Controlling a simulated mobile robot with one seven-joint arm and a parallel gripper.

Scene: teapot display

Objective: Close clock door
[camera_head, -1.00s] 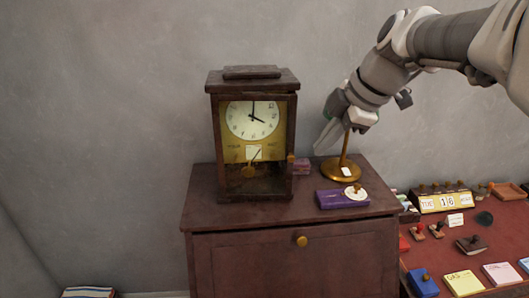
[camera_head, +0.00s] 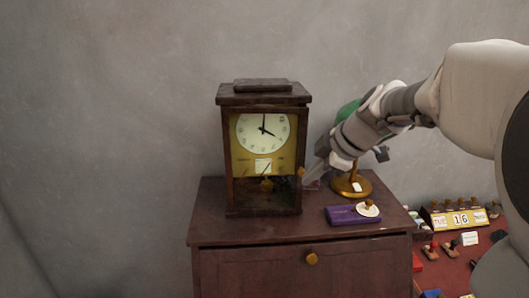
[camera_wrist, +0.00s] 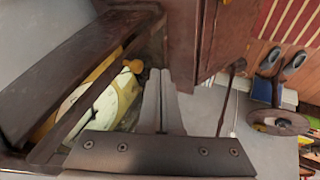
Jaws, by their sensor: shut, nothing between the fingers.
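The dark wooden clock (camera_head: 228,165) stands upright on the cabinet, with a pale dial (camera_head: 262,132) and a gold pendulum (camera_head: 266,185). Its framed front door carries a small gold knob (camera_head: 301,171) at the right edge. I cannot tell how far the door stands open. In the wrist view the shut fingertips (camera_wrist: 160,72) are beside the clock frame (camera_wrist: 95,85), near a gold knob (camera_wrist: 135,66). Whether they touch the clock is unclear.
A gold-based lamp (camera_head: 351,186) with a green shade (camera_head: 347,110) stands just behind and right of my gripper. A purple box (camera_head: 345,217) lies on the cabinet (camera_head: 225,231) in front. A lower desk with stamps and a date block (camera_head: 459,219) is at right.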

